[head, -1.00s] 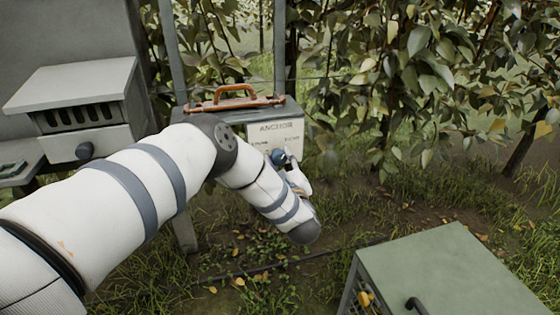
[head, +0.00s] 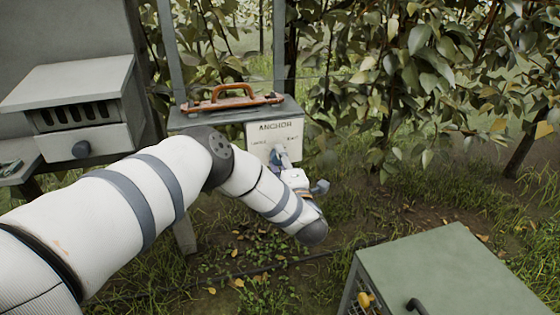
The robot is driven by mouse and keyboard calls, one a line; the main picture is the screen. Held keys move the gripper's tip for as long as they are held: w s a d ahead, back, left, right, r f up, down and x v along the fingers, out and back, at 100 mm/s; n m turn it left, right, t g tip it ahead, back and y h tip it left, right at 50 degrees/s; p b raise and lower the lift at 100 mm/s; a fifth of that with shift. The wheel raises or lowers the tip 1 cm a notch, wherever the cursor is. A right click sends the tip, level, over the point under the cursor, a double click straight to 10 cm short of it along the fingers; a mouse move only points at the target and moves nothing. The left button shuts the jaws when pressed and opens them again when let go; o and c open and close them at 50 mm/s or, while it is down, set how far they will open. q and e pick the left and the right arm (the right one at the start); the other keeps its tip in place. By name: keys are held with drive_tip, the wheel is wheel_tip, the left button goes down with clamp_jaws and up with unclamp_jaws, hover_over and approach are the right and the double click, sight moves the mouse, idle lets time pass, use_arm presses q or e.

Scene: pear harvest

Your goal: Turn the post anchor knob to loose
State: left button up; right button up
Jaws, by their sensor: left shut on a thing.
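The white anchor panel (head: 288,135) is marked "ANCHOR" and has a smaller word on each side below that. It sits on the front of a grey post-mounted box. My left arm reaches in from the left, and my left gripper (head: 281,157) is at the panel, shut on the anchor knob. The fingers and wrist hide most of the knob, so its pointing direction cannot be read. A small blue-grey part sticks out right of the wrist. My right gripper is not in view.
An orange-brown handled tool (head: 234,98) lies on the box top. A green-topped crate (head: 445,270) is at the lower right. Leafy branches hang behind; grass lies between.

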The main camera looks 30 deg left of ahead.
use_arm(q)
drive_tip(key=n, duration=0.5)
drive_tip(key=shift+g, duration=0.3)
drive_tip(key=n, duration=0.5)
drive_tip(key=shift+d+b, duration=0.1)
drive_tip(key=shift+b, duration=0.2)
drive_tip(key=shift+r, duration=0.1)
drive_tip(key=o, duration=1.2)
drive_tip(key=shift+c, duration=0.2)
drive_tip(key=v, duration=1.2)
drive_tip(key=shift+w, duration=0.2)
